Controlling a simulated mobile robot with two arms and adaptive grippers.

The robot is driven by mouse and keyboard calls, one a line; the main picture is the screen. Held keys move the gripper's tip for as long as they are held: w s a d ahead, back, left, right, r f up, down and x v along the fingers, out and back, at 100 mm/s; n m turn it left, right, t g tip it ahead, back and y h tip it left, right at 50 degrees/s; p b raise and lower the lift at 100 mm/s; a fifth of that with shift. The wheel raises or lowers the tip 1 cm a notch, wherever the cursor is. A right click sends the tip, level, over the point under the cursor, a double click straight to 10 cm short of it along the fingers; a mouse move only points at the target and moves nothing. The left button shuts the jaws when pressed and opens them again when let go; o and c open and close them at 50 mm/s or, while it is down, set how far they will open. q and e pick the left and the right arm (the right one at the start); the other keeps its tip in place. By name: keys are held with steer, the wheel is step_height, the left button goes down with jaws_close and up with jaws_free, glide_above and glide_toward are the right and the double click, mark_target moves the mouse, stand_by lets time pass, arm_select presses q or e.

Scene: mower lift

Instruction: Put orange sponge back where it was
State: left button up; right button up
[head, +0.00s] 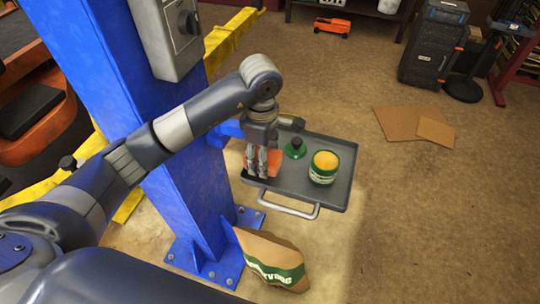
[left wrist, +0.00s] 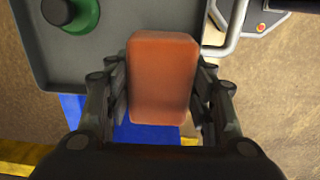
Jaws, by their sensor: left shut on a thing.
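The orange sponge (head: 277,160) is a rounded block held between the fingers of my left gripper (head: 262,166). In the left wrist view, the sponge (left wrist: 161,80) sits between both fingers of the gripper (left wrist: 160,95). The gripper points down at the left end of a dark grey tray (head: 338,143) with a metal handle. Whether the sponge touches the tray is hard to tell. My right gripper is not in view.
A green and yellow can (head: 324,167) and a green item with a black knob (head: 295,149) stand on the tray. A blue lift post (head: 180,190) rises beside it. A brown and green bag (head: 272,261) lies on the floor below.

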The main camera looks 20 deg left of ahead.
mark_target(270, 162)
arm_select(q)
steer(key=shift+w+d+f, duration=0.15)
steer(key=shift+w+d, duration=0.5)
steer(key=shift+w, duration=0.3)
step_height(270, 162, down, 3)
steer(key=shift+r+p, duration=0.2)
steer(key=shift+p, duration=0.9)
steer(key=shift+f, duration=0.55)
steer(key=o, duration=1)
